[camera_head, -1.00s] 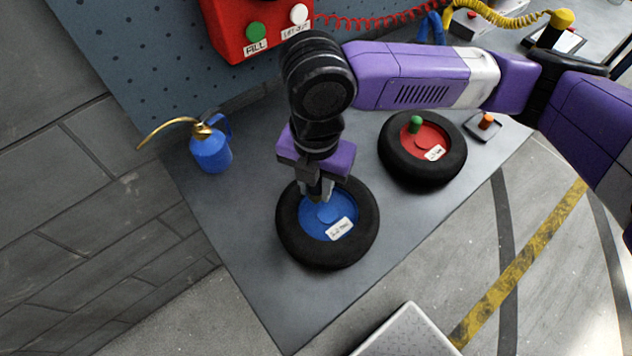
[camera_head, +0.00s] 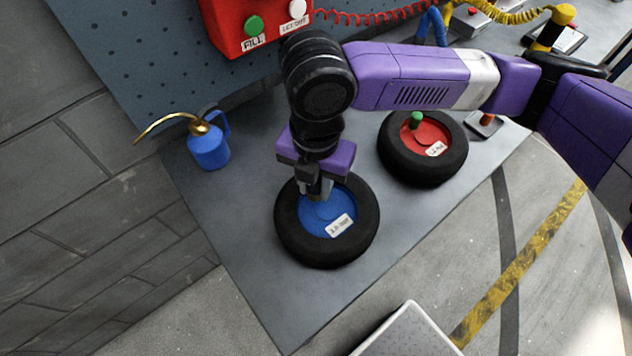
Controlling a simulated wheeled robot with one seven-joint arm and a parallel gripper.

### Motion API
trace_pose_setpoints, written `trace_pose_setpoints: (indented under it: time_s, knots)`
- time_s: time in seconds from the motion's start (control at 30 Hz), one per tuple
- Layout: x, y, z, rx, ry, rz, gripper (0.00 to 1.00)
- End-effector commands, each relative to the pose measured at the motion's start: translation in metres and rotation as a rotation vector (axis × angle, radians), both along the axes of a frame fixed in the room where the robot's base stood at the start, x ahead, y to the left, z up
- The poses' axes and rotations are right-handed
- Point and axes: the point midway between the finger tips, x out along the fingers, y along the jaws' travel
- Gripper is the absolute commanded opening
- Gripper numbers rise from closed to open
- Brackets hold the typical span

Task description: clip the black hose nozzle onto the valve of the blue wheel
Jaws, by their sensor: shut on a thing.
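The blue wheel (camera_head: 348,243) lies flat on the grey bench, a black tyre around a blue hub with a white label. My gripper (camera_head: 316,192) points down over the far part of its hub, close to the tyre's inner edge. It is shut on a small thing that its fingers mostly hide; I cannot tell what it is. The wheel's valve is hidden there too. A black post with a yellow top (camera_head: 556,26) stands at the upper right, at the end of the yellow coiled hose. I cannot pick out a black hose nozzle for certain.
The red wheel (camera_head: 424,155) with a green cap lies to the right, beside a small tray with an orange cap (camera_head: 487,119). A blue oil can (camera_head: 209,150) stands left. A red box (camera_head: 240,25) with two buttons is behind. The bench front is clear.

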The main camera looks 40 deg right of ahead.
Motion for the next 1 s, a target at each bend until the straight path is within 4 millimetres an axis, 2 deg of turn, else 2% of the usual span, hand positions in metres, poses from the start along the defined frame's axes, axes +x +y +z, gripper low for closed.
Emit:
trace_pose_setpoints:
  time_s: [0.03,0.27,0.3,0.4,0.63,0.73,1.0]
  knots:
    - [-0.002,0.000,-0.010,-0.004,0.014,-0.004,0.00]
    - [-0.002,0.000,-0.011,-0.003,0.013,-0.004,0.00]
    - [-0.002,0.001,-0.011,-0.002,0.014,-0.004,0.34]
    - [-0.002,0.001,-0.012,-0.002,0.013,-0.004,0.52]
    - [-0.001,0.001,-0.012,0.000,0.012,-0.004,0.52]
    - [-0.001,0.002,-0.005,0.001,0.010,-0.003,0.52]
    - [-0.002,0.001,0.042,0.000,0.000,-0.001,0.52]
